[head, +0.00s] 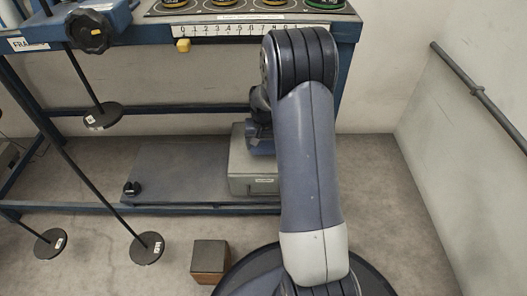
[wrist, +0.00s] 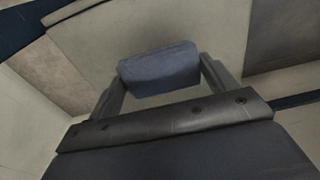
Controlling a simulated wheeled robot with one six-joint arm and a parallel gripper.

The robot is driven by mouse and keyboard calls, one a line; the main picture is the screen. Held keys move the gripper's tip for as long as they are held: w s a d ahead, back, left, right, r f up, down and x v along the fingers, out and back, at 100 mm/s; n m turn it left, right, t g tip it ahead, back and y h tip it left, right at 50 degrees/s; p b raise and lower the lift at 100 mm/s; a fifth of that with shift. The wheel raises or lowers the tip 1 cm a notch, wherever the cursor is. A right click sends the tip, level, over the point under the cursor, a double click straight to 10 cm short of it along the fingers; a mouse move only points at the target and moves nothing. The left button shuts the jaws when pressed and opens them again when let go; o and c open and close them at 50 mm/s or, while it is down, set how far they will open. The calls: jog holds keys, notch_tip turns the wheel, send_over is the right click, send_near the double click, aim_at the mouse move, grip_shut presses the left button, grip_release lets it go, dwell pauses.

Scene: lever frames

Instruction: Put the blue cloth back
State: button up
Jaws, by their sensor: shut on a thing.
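The blue cloth (wrist: 158,66) shows in the wrist view as a folded, dark blue pad. My gripper (wrist: 163,72) is shut on it, with one grey finger at each side. In the head view my arm reaches down over the right end of the lower shelf. The gripper there is mostly hidden behind the arm, and I cannot tell the cloth from the dark parts beside it. A grey-green box (head: 240,160) with a small label stands on the shelf right there, below and beside my gripper. Whether the cloth touches anything is unclear.
The lower shelf (head: 170,170) is mostly bare, with a small black object (head: 131,188) at its left. The blue bench (head: 347,30) above carries a numbered scale (head: 225,30). Levers with round weights (head: 104,116) hang at left. A brown block (head: 210,258) sits on the floor.

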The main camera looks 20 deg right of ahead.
aim_at(264, 146)
jog(key=shift+f+b, duration=0.3)
jog(key=shift+f, duration=1)
jog(key=shift+f, duration=0.1)
jog(key=o, duration=1)
jog(key=shift+s+a+r+p, duration=0.15)
jog(key=shift+r+p, duration=0.5)
jog(key=shift+r, duration=0.65)
jog(key=shift+s+r+p, duration=0.15)
jog(key=shift+r+p, duration=0.45)
jog(key=shift+r, duration=0.65)
jog(key=shift+s+a+r+p, duration=0.15)
jog(key=shift+r+p, duration=0.5)
jog(key=shift+r, duration=0.65)
jog(key=shift+d, duration=0.1)
